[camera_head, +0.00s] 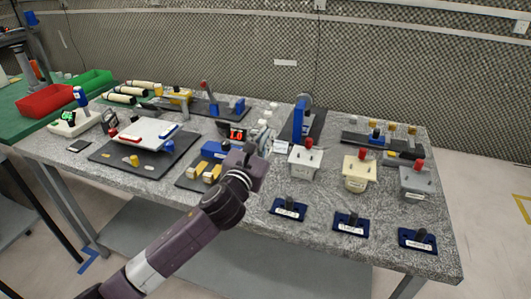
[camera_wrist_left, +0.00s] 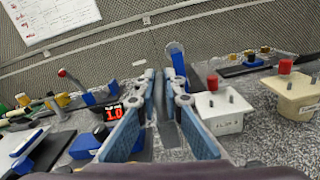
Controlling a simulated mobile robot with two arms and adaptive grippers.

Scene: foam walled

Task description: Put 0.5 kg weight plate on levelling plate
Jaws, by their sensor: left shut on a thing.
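My left gripper (camera_head: 262,140) is raised over the middle of the grey speckled table. In the left wrist view its two blue-padded fingers (camera_wrist_left: 163,118) are shut on a thin grey piece (camera_wrist_left: 166,128), seen edge-on. It looks like the 0.5 kg weight plate, but no label can be read and the fingers hide much of it. The levelling plate (camera_head: 146,131) looks to be the white plate with red and blue parts, on a dark mat left of the gripper. It also shows at the left wrist view's left edge (camera_wrist_left: 22,146). My right gripper is not in view.
A blue device with a red "1.0" display (camera_head: 236,135) and yellow blocks (camera_head: 196,170) stand between gripper and levelling plate. A blue upright frame (camera_head: 301,118) stands behind. Boxes with red knobs (camera_head: 305,160) and blue bases (camera_head: 288,208) stand right.

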